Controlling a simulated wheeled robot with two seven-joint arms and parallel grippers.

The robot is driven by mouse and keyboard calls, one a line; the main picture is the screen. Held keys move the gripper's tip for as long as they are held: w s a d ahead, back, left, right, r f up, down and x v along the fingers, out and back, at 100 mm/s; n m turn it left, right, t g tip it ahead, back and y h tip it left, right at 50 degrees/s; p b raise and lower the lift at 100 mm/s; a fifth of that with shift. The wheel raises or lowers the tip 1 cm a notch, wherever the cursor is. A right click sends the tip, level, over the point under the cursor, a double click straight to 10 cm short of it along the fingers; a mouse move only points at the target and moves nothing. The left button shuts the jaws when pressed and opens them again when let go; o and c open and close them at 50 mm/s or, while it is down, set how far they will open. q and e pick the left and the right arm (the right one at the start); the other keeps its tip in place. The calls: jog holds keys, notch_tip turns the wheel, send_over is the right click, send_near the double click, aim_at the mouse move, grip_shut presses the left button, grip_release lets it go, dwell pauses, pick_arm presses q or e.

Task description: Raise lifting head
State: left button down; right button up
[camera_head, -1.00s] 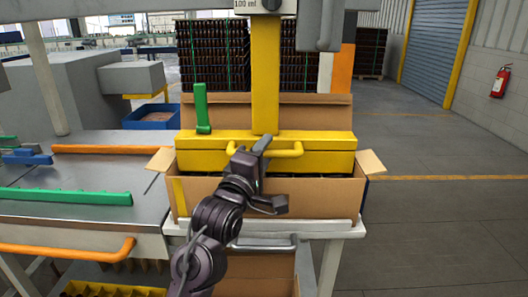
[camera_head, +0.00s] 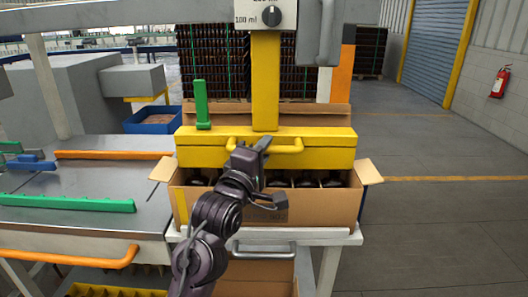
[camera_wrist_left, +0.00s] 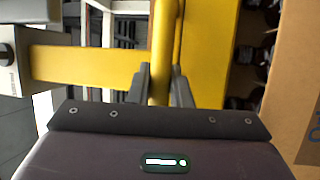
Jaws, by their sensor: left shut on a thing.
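The lifting head (camera_head: 330,147) is a wide yellow bar on a yellow upright post (camera_head: 265,85), with a yellow handle (camera_head: 291,149) on its front. It is over the open cardboard box (camera_head: 325,205), and dark bottle tops (camera_head: 305,182) show in the gap below it. My left gripper (camera_head: 258,157) is shut on the left part of the handle. In the left wrist view the handle (camera_wrist_left: 162,60) runs between the two fingers (camera_wrist_left: 160,85). My right gripper is not in view.
A green lever (camera_head: 201,103) stands on the bar's left. A panel with a dial (camera_head: 272,15) is above the post. The metal table (camera_head: 90,180) on the left carries green, orange and blue bars. The floor on the right is clear.

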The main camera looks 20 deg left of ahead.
pick_arm(q)
notch_tip(320, 180, up, 14)
jog(key=p, duration=0.9)
jog(key=shift+r+p, duration=0.1)
jog(key=shift+p, duration=0.2)
jog(key=shift+r, duration=0.1)
jog(key=shift+s, duration=0.1)
jog(key=c, duration=1.6)
grip_release()
jog(key=shift+r, duration=0.1)
jog(key=shift+o, duration=1.4)
jog(key=shift+f, duration=0.2)
jog(key=b, duration=0.4)
send_near(262, 87)
jog(key=s+d+r, duration=0.2)
jog(key=s, duration=0.1)
jog(key=shift+s+d+r, duration=0.1)
jog(key=shift+d+r, duration=0.1)
jog(key=shift+r, duration=0.1)
